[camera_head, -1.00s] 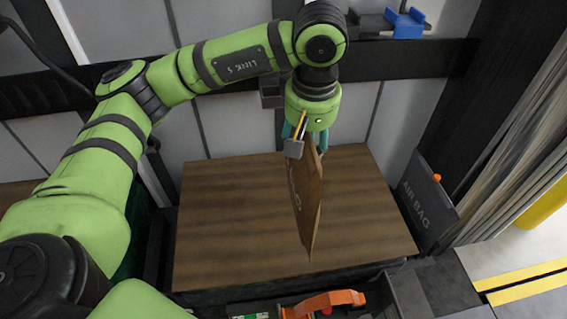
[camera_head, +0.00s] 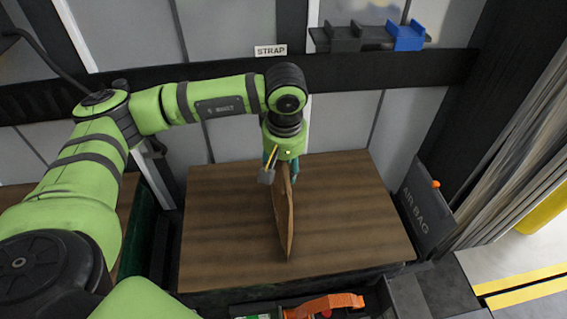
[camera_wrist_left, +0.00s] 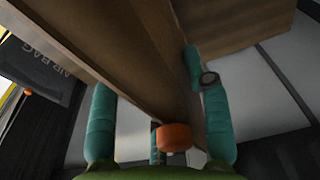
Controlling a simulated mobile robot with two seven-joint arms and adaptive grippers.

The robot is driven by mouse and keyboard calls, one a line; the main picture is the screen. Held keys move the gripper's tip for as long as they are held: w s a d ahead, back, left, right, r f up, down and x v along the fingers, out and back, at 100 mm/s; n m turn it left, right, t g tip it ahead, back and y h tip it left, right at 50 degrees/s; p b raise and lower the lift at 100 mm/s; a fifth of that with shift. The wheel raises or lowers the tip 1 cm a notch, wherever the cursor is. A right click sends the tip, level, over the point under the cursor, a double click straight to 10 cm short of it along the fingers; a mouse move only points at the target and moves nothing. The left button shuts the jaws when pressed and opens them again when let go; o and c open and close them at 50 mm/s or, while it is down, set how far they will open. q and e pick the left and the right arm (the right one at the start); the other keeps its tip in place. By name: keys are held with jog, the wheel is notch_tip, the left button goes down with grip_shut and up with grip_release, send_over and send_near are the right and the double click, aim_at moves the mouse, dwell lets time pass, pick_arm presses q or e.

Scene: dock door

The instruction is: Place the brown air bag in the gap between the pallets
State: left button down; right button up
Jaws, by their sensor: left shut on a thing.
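The brown air bag (camera_head: 285,222) is a flat upright panel, seen nearly edge-on in the head view. My left gripper (camera_head: 280,172) is shut on its upper edge. The bag hangs over the brown wooden top of the right pallet (camera_head: 225,235); I cannot tell how high. In the left wrist view the bag (camera_wrist_left: 135,45) runs between the teal fingers (camera_wrist_left: 160,120), with an orange cap (camera_wrist_left: 173,137) near them. The dark gap (camera_head: 162,245) lies left of this top, beside the left pallet's top (camera_head: 125,205), which my arm partly covers. My right gripper is not in view.
A grey holder marked AIR BAG (camera_head: 422,208) stands right of the pallet. A wall rail with a STRAP label (camera_head: 270,50) and blue and grey brackets (camera_head: 405,36) is behind. An orange-handled tool (camera_head: 325,306) lies at the front edge.

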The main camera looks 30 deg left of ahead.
pick_arm(q)
jog(key=shift+f, duration=0.1)
jog(key=c, duration=0.6)
grip_release()
